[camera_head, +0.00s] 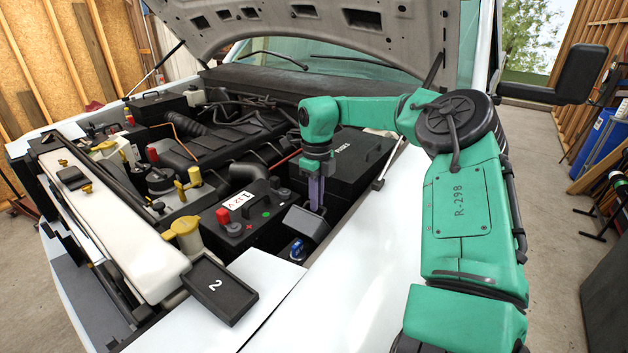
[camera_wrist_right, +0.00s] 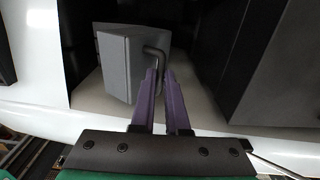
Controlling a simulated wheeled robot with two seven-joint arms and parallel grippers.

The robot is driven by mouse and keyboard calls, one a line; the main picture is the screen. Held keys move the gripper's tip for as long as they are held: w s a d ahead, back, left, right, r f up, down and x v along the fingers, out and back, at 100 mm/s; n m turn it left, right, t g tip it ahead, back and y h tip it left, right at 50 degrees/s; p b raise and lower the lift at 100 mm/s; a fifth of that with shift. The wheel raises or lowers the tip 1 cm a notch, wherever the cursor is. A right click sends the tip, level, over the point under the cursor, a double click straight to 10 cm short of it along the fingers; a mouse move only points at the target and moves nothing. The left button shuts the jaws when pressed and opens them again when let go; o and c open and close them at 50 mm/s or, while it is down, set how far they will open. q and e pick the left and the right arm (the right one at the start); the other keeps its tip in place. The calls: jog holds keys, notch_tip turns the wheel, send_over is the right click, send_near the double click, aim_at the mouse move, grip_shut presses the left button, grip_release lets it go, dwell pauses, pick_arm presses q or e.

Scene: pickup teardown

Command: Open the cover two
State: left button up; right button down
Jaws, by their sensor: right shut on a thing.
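In the head view my right gripper (camera_head: 317,206) reaches down into the engine bay, to the right of the battery. Its purple fingers are at a small grey cover (camera_head: 305,223), which sits tilted. In the right wrist view the fingers (camera_wrist_right: 158,75) are shut on a thin dark bent handle (camera_wrist_right: 155,51) at the right side of the grey cover (camera_wrist_right: 120,68). A flat black cover marked 2 (camera_head: 219,289) lies at the front edge of the bay, apart from the gripper. I cannot tell what lies under the grey cover. My left gripper is not in view.
The battery (camera_head: 243,222) with a red terminal stands left of the gripper. A large black box (camera_head: 343,165) stands close behind it. The raised hood (camera_head: 300,25) hangs above, and the white fender (camera_head: 350,255) runs along the right.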

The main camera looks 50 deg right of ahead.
jog(key=c, duration=0.8)
grip_release()
jog(key=shift+c, duration=0.2)
jog(key=shift+r, duration=0.1)
jog(key=shift+r, duration=0.25)
notch_tip(320, 180, up, 5)
jog(key=shift+r+b, duration=0.1)
jog(key=shift+b, duration=1.15)
notch_tip(320, 180, up, 9)
jog(key=shift+f, duration=0.2)
